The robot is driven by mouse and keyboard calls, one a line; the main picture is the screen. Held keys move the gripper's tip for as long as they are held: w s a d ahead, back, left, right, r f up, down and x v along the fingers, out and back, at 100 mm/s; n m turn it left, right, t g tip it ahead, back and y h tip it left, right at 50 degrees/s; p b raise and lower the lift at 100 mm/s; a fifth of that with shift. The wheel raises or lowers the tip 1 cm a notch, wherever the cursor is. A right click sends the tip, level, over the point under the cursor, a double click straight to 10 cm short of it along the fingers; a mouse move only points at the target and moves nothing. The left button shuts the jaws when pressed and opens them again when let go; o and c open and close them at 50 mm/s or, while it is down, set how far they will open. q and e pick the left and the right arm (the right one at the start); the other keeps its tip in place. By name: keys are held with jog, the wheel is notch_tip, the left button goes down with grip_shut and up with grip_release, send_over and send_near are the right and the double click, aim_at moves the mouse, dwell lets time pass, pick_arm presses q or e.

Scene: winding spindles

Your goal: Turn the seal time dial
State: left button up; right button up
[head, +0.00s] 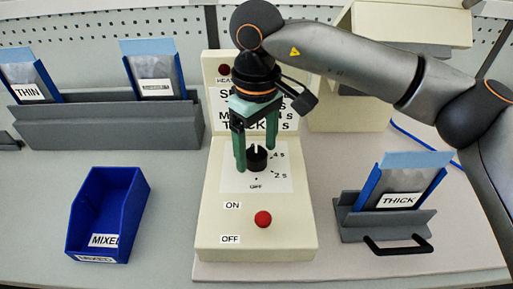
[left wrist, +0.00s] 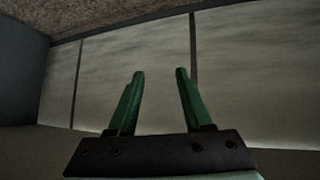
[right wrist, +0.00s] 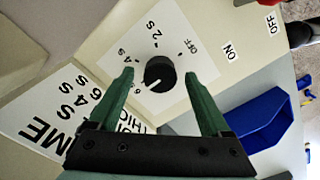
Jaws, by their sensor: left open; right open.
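The seal time dial (head: 257,160) is a black round knob on a white scale plate on the cream sealer (head: 290,235). It also shows in the right wrist view (right wrist: 160,70), where its white pointer line aims down-left toward the 6 mark. My right gripper (head: 256,156) points down over the dial, its green fingers open. In the right wrist view the fingertips (right wrist: 158,75) lie on either side of the knob, with gaps on both sides; I cannot tell whether they reach its depth. My left gripper (left wrist: 160,72) is open and empty, away from the sealer.
A blue MIXED bin (head: 77,215) stands left. A THICK pouch (head: 405,182) stands in a grey holder at right. A grey rack (head: 110,125) holds pouches at back left.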

aim_at(257, 153)
notch_tip(257, 153, up, 12)
jog(key=p, duration=0.1)
jog(key=shift+f, duration=0.15)
dwell(0.3)
